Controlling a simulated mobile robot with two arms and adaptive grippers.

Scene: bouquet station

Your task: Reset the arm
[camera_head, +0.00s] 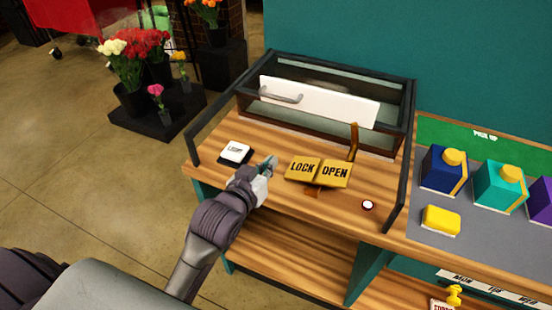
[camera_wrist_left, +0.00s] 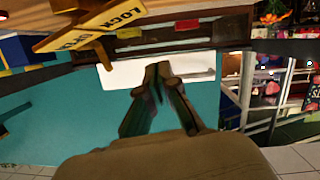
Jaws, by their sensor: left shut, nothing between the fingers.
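My left gripper (camera_head: 268,165) is over the wooden counter in the head view, between a small white block on a dark base (camera_head: 235,152) and the yellow LOCK/OPEN sign (camera_head: 318,171). Its fingers are shut and empty. In the left wrist view the fingertips (camera_wrist_left: 158,72) come together in front of the white panel (camera_wrist_left: 115,73), with the yellow sign (camera_wrist_left: 90,30) at the upper left. My right gripper is in neither view.
A glass-topped case (camera_head: 335,85) with a white handled panel (camera_head: 318,101) stands at the back of the counter (camera_head: 290,200). Dark posts rise at its sides. Boxes with yellow tops (camera_head: 444,171) stand at right.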

